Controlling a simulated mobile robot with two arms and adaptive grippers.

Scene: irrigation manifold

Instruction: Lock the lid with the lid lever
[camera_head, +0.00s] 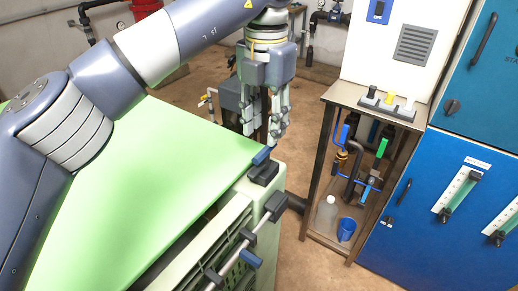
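The pale green lid (150,165) covers the top of a green slatted box (238,210) in the left and lower part of the head view. At the lid's right corner is a dark block with a blue tip, which looks like the lid lever (263,168). My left gripper (263,138) points down just above and beyond this lever. Its fingers look apart with nothing between them, and no contact with the lever is clear. My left arm hides part of the lid's far side. My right gripper is not in view.
A metal bar (236,250) with dark and blue fittings runs along the box's front. On the right stand a metal stand (345,93) with pipes, a blue cup (346,230) and a blue cabinet (430,235). Bare floor (310,265) lies between box and stand.

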